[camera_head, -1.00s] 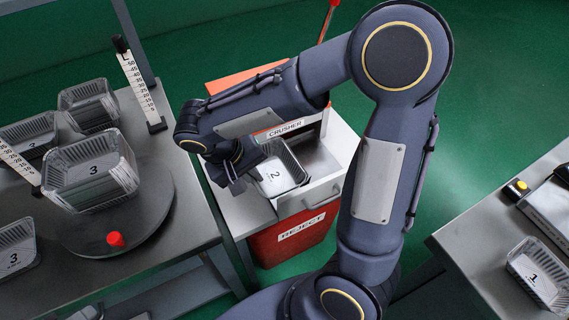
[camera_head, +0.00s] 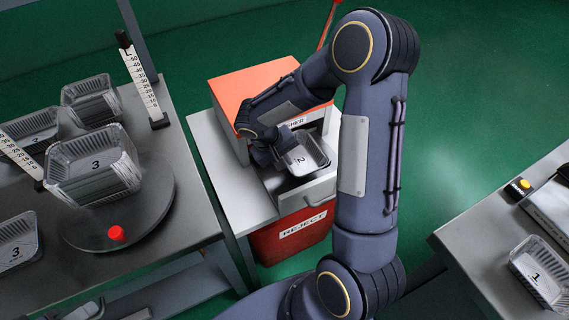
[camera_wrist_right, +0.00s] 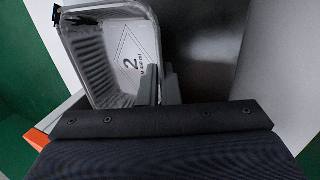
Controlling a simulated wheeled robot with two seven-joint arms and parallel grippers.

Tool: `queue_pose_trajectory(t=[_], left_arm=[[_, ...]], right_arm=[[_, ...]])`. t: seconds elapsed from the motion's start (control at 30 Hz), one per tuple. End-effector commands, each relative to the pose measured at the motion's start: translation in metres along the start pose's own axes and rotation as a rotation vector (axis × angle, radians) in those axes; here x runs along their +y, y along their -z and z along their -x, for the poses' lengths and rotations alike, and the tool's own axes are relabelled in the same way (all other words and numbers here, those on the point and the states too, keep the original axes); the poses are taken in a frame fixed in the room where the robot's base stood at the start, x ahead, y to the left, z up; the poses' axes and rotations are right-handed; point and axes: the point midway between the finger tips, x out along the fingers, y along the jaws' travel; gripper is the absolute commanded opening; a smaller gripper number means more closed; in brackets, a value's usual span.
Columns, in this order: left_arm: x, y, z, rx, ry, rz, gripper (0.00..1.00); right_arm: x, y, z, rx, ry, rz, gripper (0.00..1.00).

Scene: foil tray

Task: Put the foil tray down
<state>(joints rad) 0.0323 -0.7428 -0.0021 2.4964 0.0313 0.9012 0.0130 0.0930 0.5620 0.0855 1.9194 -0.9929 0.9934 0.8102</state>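The foil tray (camera_head: 305,157), a clear ribbed tray marked 2, is held tilted over the open bay of the crusher (camera_head: 262,88). My right gripper (camera_head: 283,162) is at the tray's left side in the head view. In the right wrist view, its two fingers (camera_wrist_right: 160,88) are close together on the tray's right wall, with the tray (camera_wrist_right: 112,60) extending up and left. The fingertips are partly hidden by the tray wall. Whether the tray's underside touches the bay floor cannot be told. My left gripper is not clearly in view.
The crusher's orange hood stands behind the tray, and a red reject bin (camera_head: 290,238) is below. Stacked trays marked 3 (camera_head: 95,165) sit on a round plate at left. A tray marked 1 (camera_head: 538,272) lies on the right table.

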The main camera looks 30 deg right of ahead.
Motion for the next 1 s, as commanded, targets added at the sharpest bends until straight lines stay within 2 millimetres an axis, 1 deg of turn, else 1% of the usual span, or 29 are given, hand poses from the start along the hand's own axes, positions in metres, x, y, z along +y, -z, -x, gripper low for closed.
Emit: queue_pose_trajectory(t=[0.03, 0.1, 0.33, 0.5, 0.6, 0.7, 0.9, 1.0], left_arm=[[-0.001, -0.001, -0.002, 0.0, 0.0, 0.0, 0.36], [-0.001, -0.002, -0.003, 0.0, 0.0, 0.0, 0.36], [-0.001, -0.001, -0.002, 0.0, 0.0, 0.0, 0.36], [-0.003, -0.004, -0.007, 0.0, 0.0, 0.0, 0.36], [-0.003, -0.003, -0.006, 0.0, 0.0, 0.0, 0.36], [-0.003, -0.003, -0.006, 0.0, 0.0, 0.0, 0.36], [-0.003, -0.003, -0.006, 0.0, 0.0, 0.0, 0.36], [-0.001, -0.001, -0.003, 0.0, 0.0, 0.0, 0.36]], right_arm=[[-0.004, -0.001, -0.011, -0.005, -0.001, 0.003, 0.0], [-0.007, -0.001, -0.017, -0.003, 0.0, 0.002, 0.0], [-0.007, -0.001, -0.017, -0.001, 0.0, 0.0, 0.0], [-0.009, -0.001, -0.021, -0.001, 0.0, 0.0, 0.0], [-0.009, -0.001, -0.02, -0.001, 0.0, 0.0, 0.14], [-0.009, -0.001, -0.02, -0.001, 0.0, 0.0, 0.25], [-0.009, -0.001, -0.02, -0.001, 0.002, 0.001, 0.25], [-0.008, -0.001, -0.017, -0.001, 0.002, 0.001, 0.25]])
